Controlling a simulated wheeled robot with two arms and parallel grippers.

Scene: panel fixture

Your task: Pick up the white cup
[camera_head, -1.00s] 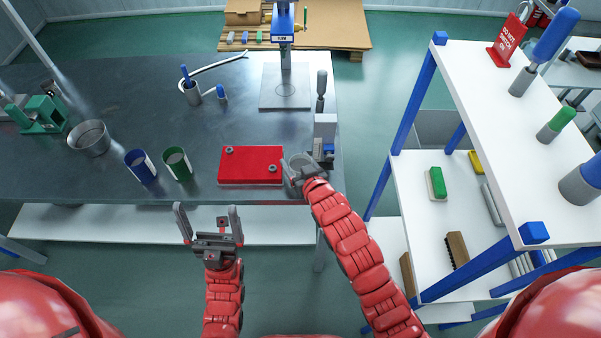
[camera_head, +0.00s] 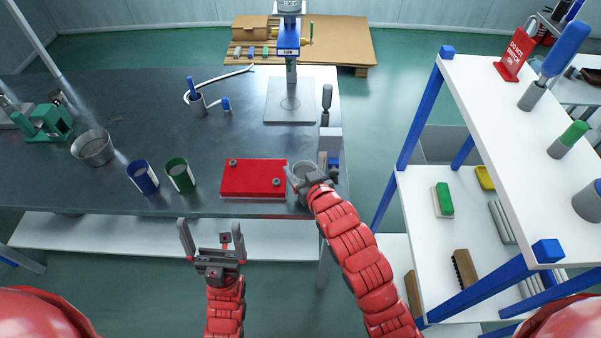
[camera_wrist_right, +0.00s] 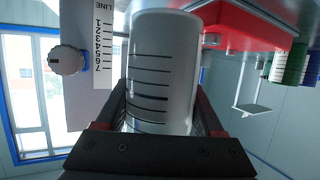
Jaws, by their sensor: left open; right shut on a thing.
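The white cup (camera_head: 304,167) is at the table's right front corner, just right of the red panel. The right wrist view shows it close up as a pale cylinder (camera_wrist_right: 163,70) with dark level lines. My right gripper (camera_head: 307,180) is shut on the white cup, with one finger on each side of it. My arm and gripper hide its lower part in the head view. I cannot tell whether its base touches the table. My left gripper (camera_head: 211,238) is open and empty in front of the table's front edge.
The red panel (camera_head: 253,178) lies close left of the cup. A grey block with a blue part (camera_head: 333,162) stands close right. A green cup (camera_head: 180,175) and a blue cup (camera_head: 143,178) stand further left. A white shelf unit (camera_head: 480,110) is on the right.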

